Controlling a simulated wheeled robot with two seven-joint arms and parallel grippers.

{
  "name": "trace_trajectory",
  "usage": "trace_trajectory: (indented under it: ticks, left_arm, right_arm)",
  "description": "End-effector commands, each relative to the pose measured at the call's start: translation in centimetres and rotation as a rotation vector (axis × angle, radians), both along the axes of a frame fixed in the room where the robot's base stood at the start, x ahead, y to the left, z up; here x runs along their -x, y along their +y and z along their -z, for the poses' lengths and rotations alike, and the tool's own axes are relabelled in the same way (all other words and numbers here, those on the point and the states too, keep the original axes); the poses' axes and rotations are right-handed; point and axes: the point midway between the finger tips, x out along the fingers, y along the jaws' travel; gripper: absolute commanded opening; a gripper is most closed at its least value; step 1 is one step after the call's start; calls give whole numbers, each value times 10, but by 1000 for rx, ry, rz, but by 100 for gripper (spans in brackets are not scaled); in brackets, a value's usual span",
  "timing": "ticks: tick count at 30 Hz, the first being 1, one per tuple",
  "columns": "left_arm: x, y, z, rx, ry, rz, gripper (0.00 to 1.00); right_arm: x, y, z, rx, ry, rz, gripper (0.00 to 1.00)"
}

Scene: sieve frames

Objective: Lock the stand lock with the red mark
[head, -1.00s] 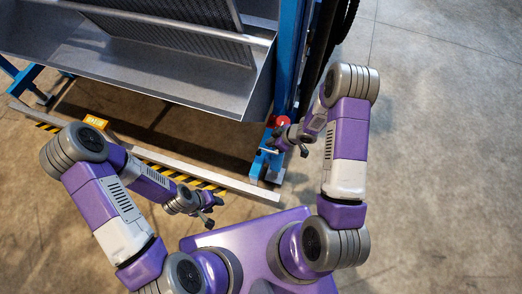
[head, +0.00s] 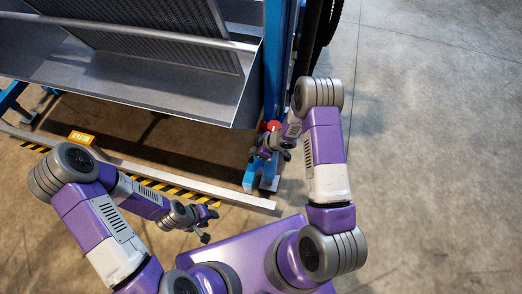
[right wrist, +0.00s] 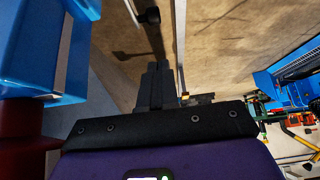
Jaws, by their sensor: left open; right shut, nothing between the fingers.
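A red mark (head: 270,127) shows low on the blue upright of the stand (head: 277,70), partly hidden by my right arm. In the right wrist view, a dark red rounded part (right wrist: 22,140) lies at the lower left, below blue metal (right wrist: 35,45). My right gripper (head: 262,153) is beside the upright's foot, just below the red mark; its fingers are shut and empty in the right wrist view (right wrist: 155,85). A black knob (right wrist: 150,16) is beyond the fingertips, apart from them. My left gripper (head: 209,225) is open and empty, away from the stand.
A grey metal trough with a mesh screen (head: 150,85) hangs above and left of the upright. A low beam (head: 235,197) with yellow-black striping runs along the floor in front. Open concrete floor (head: 430,170) lies to the right.

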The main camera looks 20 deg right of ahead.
Motion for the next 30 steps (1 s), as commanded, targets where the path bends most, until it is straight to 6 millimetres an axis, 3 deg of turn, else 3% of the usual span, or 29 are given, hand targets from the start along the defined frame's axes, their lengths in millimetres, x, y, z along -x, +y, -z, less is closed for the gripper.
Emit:
trace_trajectory:
  ticks: [1,4,12,30]
  left_arm:
    - [0,0,9,0,0,0,43]
    - [0,0,16,0,0,0,43]
    - [0,0,31,0,0,0,43]
    - [0,0,29,0,0,0,43]
  right_arm:
    - [-3,6,14,0,1,-2,0]
    - [-9,15,29,0,1,-2,0]
    - [-6,7,59,0,0,3,0]
    - [-5,6,61,7,5,4,0]
